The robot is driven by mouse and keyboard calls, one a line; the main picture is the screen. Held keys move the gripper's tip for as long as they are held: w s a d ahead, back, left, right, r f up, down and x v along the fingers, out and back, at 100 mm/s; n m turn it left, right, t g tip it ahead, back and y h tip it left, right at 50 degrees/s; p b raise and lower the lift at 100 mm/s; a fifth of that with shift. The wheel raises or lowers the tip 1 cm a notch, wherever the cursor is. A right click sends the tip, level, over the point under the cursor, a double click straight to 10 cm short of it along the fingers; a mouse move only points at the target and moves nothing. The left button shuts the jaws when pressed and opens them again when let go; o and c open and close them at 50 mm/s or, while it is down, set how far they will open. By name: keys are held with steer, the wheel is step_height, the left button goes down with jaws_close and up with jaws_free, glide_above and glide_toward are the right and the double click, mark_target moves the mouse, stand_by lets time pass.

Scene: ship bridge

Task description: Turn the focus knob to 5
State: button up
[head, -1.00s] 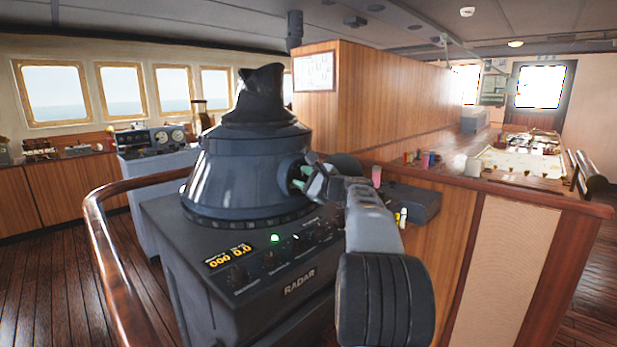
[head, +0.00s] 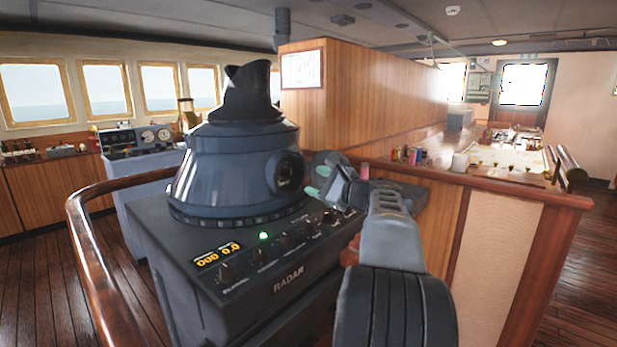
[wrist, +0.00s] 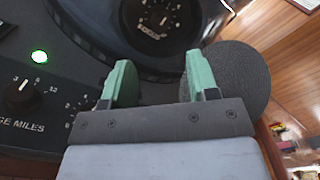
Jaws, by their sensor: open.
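The focus knob (wrist: 161,17) is a round dark dial with white marks and the label FOCUS beneath it, cut by the top edge of the wrist view. I cannot read its setting. In the head view its round dark recess (head: 289,172) is on the right side of the radar's blue-grey cone (head: 230,165). My gripper (head: 318,183) is right of that recess, apart from it. In the wrist view my gripper (wrist: 160,78) has its two green fingers spread with nothing between them, below the dial.
The radar panel holds a lit green lamp (wrist: 39,56) and a range knob (wrist: 20,95). A dark textured disc (wrist: 240,78) is close to the right finger in the wrist view. A wooden handrail (head: 85,235) curves around the radar on the left.

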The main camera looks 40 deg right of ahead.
steer(key=shift+s+d, duration=0.2)
steer(key=shift+s, duration=0.9)
steer(key=shift+s+d, duration=0.15)
steer(key=shift+s, duration=0.95)
